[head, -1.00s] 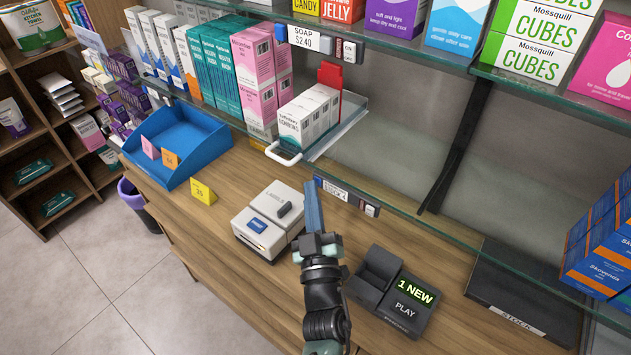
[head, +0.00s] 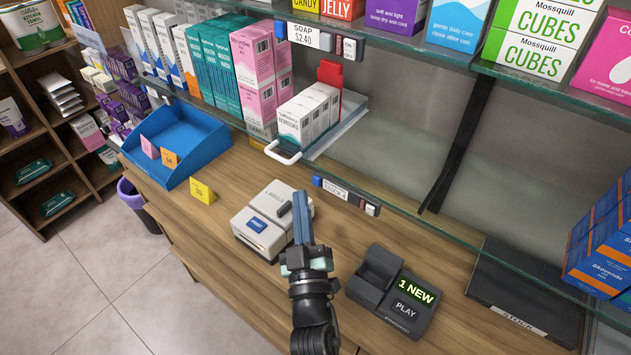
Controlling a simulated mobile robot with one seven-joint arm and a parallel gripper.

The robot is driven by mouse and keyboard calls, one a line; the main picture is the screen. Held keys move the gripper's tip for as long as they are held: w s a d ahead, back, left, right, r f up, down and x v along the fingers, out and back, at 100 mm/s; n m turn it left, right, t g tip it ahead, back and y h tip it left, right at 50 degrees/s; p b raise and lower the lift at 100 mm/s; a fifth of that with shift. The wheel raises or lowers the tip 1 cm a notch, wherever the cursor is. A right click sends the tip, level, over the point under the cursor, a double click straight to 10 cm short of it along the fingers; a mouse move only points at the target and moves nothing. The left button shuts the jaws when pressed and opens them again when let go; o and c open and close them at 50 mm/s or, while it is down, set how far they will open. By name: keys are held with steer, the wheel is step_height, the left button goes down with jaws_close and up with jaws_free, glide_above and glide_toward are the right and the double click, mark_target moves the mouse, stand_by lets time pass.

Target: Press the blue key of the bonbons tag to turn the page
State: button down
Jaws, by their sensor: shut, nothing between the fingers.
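A small shelf tag (head: 335,189) hangs on the front edge of the lower glass shelf; its print is too small to read surely, so I cannot confirm that it is the bonbons tag. A blue key (head: 317,181) sits at its left end, with a grey and a red-marked key at its right end. My gripper (head: 301,207) is shut and empty, its fingers pointing up the picture. In the picture the fingertips lie left of and slightly below the blue key, which is in plain sight; the two look apart.
A label printer (head: 262,228) stands just left of my fingers, and a dark device reading "1 NEW" and "PLAY" (head: 408,300) to the right. Another tag reading "SOAP $2.40" (head: 304,36) is on the upper shelf. A wire tray (head: 350,112) of boxes stands above the tag.

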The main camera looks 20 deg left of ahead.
steer(key=shift+s+a+b, duration=0.3)
steer(key=shift+s, duration=0.55)
steer(key=shift+s+a+b, duration=0.25)
steer(key=shift+s+a, duration=0.05)
steer(key=shift+s, duration=0.55)
